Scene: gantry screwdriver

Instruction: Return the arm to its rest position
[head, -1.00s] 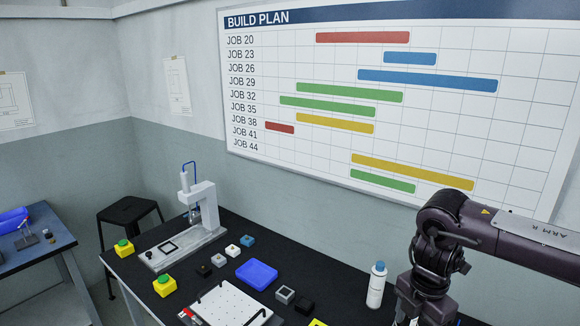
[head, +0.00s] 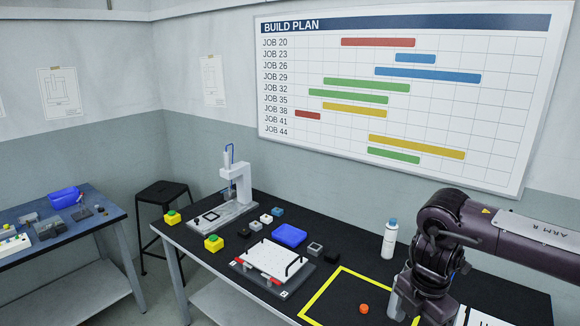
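My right arm (head: 505,232), marked ARM R, comes in from the right and bends down at a dark joint over the right part of the black bench (head: 345,262). A pale grey part (head: 397,303) shows beside its wrist near the bottom edge. I cannot make out the fingertips there or tell whether that gripper is open or shut. My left arm and gripper are out of view.
A small gantry machine (head: 238,190) stands at the bench's far left. Yellow-green buttons (head: 213,243), a blue tray (head: 288,235), a white plate (head: 270,260) and a bottle (head: 389,240) stand about. An orange round thing (head: 364,308) lies inside a yellow outline (head: 318,290).

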